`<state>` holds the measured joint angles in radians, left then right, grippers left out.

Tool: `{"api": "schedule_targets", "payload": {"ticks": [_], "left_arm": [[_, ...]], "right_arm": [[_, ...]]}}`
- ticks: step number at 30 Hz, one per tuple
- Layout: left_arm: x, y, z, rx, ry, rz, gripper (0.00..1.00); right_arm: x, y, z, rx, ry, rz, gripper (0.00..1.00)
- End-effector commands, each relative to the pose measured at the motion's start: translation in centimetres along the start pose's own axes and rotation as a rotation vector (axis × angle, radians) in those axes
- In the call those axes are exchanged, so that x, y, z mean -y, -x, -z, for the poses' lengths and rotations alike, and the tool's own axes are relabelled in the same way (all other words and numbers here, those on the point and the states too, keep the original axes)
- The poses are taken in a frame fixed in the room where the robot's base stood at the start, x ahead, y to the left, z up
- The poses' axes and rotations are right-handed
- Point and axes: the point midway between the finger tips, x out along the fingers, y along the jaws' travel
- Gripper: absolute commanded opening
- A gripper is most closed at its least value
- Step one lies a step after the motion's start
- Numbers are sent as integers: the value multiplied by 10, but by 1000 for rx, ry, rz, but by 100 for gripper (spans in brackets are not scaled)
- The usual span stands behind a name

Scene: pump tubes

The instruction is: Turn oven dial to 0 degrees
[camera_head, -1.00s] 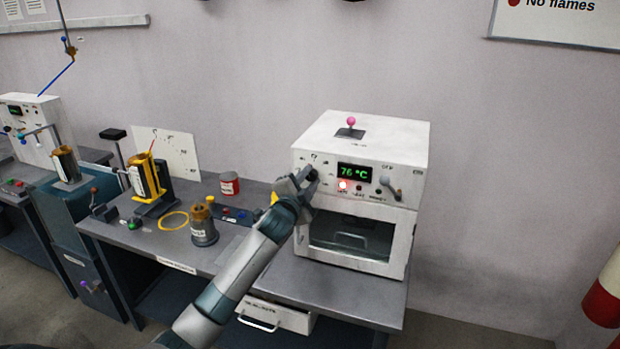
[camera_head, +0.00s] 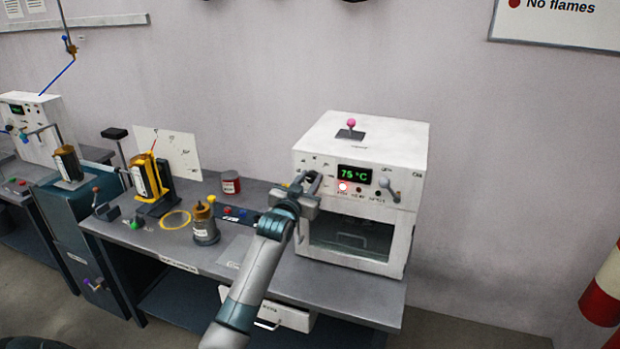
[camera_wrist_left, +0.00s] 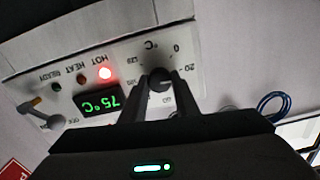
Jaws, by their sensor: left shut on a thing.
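The white oven (camera_head: 365,150) stands on the grey bench. My left gripper (camera_head: 308,184) is at the left of the oven's front panel. In the left wrist view, the gripper (camera_wrist_left: 160,84) is shut on the dark round oven dial (camera_wrist_left: 161,80), with a finger on each side. Scale marks show around the dial, with 0 and 20 readable; part of the scale is hidden by the fingers. My right gripper is not in view.
A lever switch (camera_head: 388,183) sits at the panel's right. A pink-knobbed lever (camera_head: 351,125) stands on the oven top. Left on the bench are a metal canister (camera_head: 204,228), a red tin (camera_head: 230,183) and a yellow ring (camera_head: 174,220). A drawer below the bench stands partly open (camera_head: 283,316).

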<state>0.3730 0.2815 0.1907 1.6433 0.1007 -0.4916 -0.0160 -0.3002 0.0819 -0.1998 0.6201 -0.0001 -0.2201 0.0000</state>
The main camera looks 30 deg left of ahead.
Motion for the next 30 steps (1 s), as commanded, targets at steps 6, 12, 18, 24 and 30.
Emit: {"api": "schedule_targets", "payload": {"ticks": [6, 12, 18, 24, 30], "left_arm": [[-1, 0, -1, 5, 210, 0, 5], [0, 0, -1, 6, 400, 0, 5], [0, 0, -1, 6, 587, 0, 5], [0, 0, -2, 5, 748, 1, 5], [0, 0, -3, 6, 855, 1, 5]], "right_arm": [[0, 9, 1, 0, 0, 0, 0], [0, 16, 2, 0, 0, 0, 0], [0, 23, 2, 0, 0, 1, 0], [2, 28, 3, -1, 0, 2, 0], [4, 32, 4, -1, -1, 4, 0]]}}
